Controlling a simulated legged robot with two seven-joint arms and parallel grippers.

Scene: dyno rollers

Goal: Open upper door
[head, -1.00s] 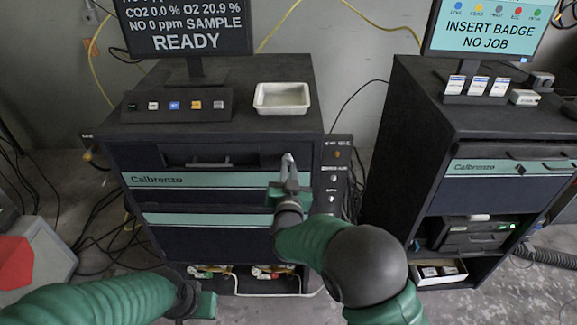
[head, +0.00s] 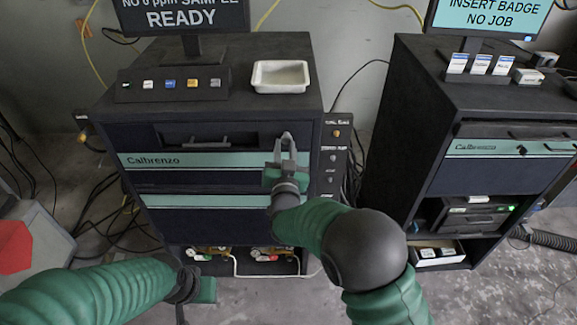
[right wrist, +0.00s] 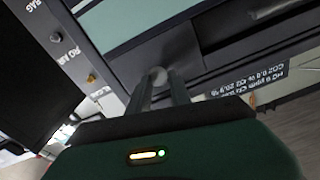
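The upper door (head: 140,162) is the dark front panel with a teal "Calbrenzo" stripe on the left cabinet. It looks closed. Its bar handle (head: 205,141) sits in a dark recess near the top. My right gripper (head: 286,142) is in front of the panel's upper right part, to the right of the handle and apart from it. In the right wrist view the gripper (right wrist: 163,80) points at the dark cabinet front; contact is unclear. My left gripper (head: 206,290) is low at left, its fingers hidden.
A white tray (head: 281,88) and a button box (head: 172,84) stand on the left cabinet, before a monitor (head: 182,14). A knob panel (head: 333,158) flanks its right side. A second cabinet (head: 400,135) stands at right. Cables (head: 100,225) lie at left.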

